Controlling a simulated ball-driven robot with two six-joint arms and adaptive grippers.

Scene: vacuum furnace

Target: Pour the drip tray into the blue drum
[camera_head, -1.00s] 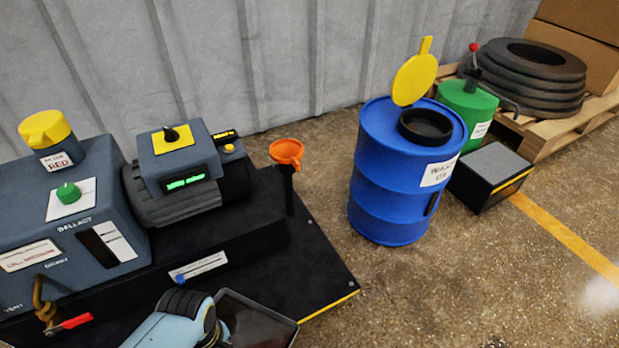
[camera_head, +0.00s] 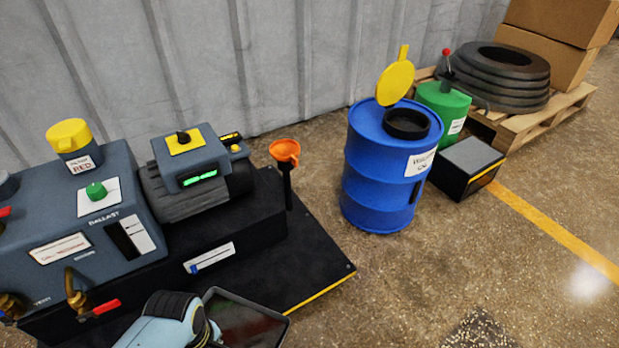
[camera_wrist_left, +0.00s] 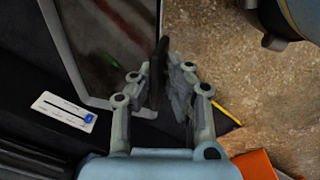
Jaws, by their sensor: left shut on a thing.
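The blue drum (camera_head: 380,185) stands upright on the floor, right of the pump, with its yellow lid (camera_head: 395,83) raised and a dark round opening (camera_head: 407,122) on top. The drip tray (camera_head: 248,322) is a dark shallow tray with a grey rim at the bottom edge of the head view, partly cut off. It also shows in the left wrist view (camera_wrist_left: 75,60). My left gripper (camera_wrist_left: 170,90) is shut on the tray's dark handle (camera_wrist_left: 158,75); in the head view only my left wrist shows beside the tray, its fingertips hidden.
The grey pump (camera_head: 70,205) on its black base fills the left. An orange funnel (camera_head: 285,152) stands between pump and drum. Right of the drum are a green can (camera_head: 443,105), a black box (camera_head: 466,166) and a pallet (camera_head: 520,128). Floor in front is clear.

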